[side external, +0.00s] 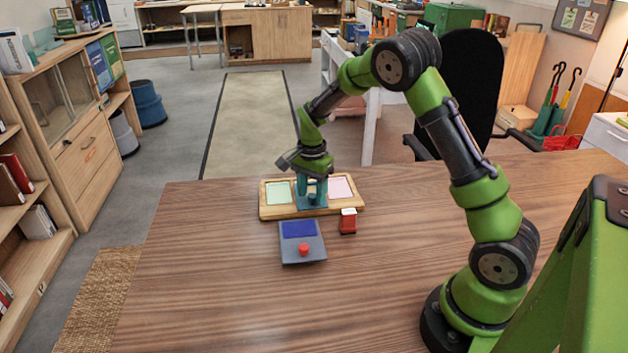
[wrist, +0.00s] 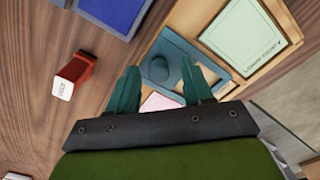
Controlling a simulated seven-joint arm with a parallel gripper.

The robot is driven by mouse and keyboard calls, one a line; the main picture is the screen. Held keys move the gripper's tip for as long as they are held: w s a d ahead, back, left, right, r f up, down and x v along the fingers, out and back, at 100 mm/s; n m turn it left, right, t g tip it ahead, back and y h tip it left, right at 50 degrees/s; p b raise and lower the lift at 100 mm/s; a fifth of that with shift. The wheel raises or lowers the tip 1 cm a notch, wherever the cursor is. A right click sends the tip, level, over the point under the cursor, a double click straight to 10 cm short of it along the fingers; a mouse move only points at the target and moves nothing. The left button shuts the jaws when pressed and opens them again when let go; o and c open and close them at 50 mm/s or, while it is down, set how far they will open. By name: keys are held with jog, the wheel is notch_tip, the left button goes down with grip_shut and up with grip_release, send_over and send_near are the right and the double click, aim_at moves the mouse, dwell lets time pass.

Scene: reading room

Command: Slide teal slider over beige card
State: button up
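The teal slider (side external: 313,205) sits across the middle of a wooden tray (side external: 283,213), between a pale green card (side external: 278,193) on the left and a pink card (side external: 341,187) on the right. In the wrist view the slider (wrist: 196,62) shows a round knob (wrist: 158,68). The pale green card (wrist: 243,40) bears print, and part of the pink card (wrist: 160,103) shows between my fingers.
A grey box (side external: 303,252) with a blue panel and red button stands in front of the tray. A small red block with a white top (side external: 348,222) stands to its right. The front and left tabletop (side external: 220,290) is clear.

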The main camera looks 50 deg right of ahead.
aim_at(312, 194)
notch_tip(312, 194, up, 17)
dwell(0.6)
jog(key=s+a+r+n+t+y, duration=0.1)
jog(key=s+a+n+t, duration=0.2)
jog(key=s+a+n, duration=0.4)
jog(key=s+a+r+n+t+y, duration=0.1)
jog(key=s+a+n+t, duration=0.3)
jog(key=s, duration=0.9)
jog(key=a+r+n, duration=0.1)
jog(key=a+n, duration=0.2)
jog(key=shift+a+r, duration=0.2)
jog(key=shift+a, duration=0.1)
